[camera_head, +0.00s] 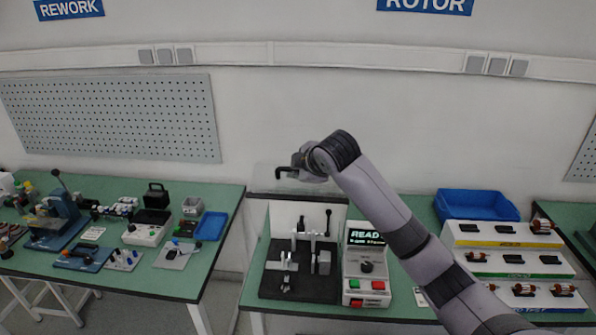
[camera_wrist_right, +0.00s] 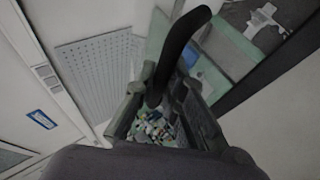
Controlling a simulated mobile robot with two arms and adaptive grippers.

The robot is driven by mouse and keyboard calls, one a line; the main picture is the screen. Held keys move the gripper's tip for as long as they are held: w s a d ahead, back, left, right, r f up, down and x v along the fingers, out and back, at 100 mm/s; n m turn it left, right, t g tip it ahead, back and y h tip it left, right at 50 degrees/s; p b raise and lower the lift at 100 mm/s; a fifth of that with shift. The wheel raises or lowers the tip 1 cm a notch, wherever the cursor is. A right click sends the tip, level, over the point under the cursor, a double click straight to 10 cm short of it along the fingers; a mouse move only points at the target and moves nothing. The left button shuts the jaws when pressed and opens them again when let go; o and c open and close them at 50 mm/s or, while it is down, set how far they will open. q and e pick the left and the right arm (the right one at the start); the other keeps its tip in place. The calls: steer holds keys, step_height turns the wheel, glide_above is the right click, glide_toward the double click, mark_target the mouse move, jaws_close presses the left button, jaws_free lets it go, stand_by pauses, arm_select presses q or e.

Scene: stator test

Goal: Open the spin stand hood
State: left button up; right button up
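The spin stand (camera_head: 300,268) stands on the middle table, with a black base, grey fixtures and a control box (camera_head: 366,268) whose screen reads "READY". A faint clear panel (camera_head: 262,184), seemingly the hood, shows raised above the back of the stand; its outline is hard to see. My right gripper (camera_head: 290,173) is high above the stand, at the panel's top. In the right wrist view a black curved bar (camera_wrist_right: 176,62), seemingly the hood handle, lies between the gripper's spread fingers (camera_wrist_right: 165,100), with a gap visible beside it. My left gripper is out of view.
A blue bin (camera_head: 478,205) and a stepped rack (camera_head: 510,250) with rotors stand to the right. The left table (camera_head: 125,272) holds a press, tools and a blue tray (camera_head: 211,226). A floor gap separates the tables.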

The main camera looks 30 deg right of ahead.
steer(key=shift+o, duration=1)
steer(key=shift+f, duration=0.1)
steer(key=shift+s, duration=0.15)
steer(key=v, duration=1.2)
steer(key=shift+c, duration=0.5)
